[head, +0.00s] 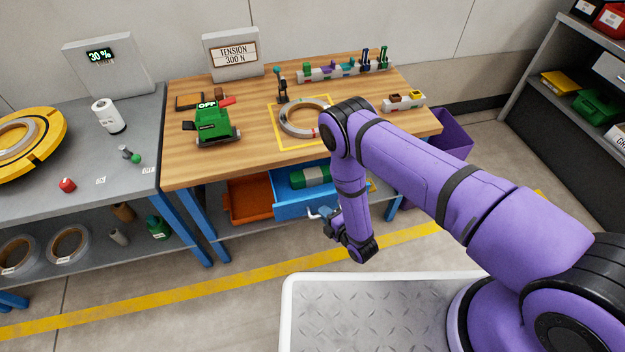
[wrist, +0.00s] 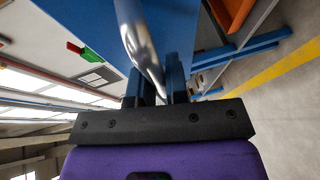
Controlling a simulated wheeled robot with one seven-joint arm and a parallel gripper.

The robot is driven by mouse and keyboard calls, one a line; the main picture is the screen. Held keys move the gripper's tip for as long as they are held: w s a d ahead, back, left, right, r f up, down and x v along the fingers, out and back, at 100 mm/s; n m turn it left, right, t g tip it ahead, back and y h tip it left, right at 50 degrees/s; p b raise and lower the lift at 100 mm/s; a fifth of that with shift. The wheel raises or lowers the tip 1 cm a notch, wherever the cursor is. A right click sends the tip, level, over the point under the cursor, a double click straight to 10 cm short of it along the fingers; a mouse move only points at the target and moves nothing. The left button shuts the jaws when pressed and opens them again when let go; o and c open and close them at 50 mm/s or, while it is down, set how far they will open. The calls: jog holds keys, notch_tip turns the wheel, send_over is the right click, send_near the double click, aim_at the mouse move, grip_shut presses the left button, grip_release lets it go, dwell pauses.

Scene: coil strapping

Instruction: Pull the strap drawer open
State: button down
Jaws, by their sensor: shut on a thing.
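The strap drawer (head: 292,206) is a blue drawer under the wooden bench top. It stands partly out, and a green item (head: 311,176) shows inside it. Its pale metal handle (head: 318,213) is on the front face. My gripper (head: 326,215) is at the handle, low in front of the drawer. In the wrist view the silver handle (wrist: 140,45) runs between the two dark fingers of my gripper (wrist: 161,88), which are shut on it. The blue drawer front (wrist: 92,25) fills the upper middle there. My forearm hides the drawer's right part in the head view.
The wooden bench (head: 245,168) carries a green strapping tool (head: 217,128), a coil (head: 300,119) in a yellow square and a small rack (head: 345,70). An orange bin (head: 248,200) sits left of the drawer. Blue bench legs (head: 200,225) stand left.

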jog(key=s+d, duration=0.3)
jog(key=s, duration=0.7)
jog(key=shift+c, duration=2.4)
grip_release()
jog(key=shift+w, duration=0.1)
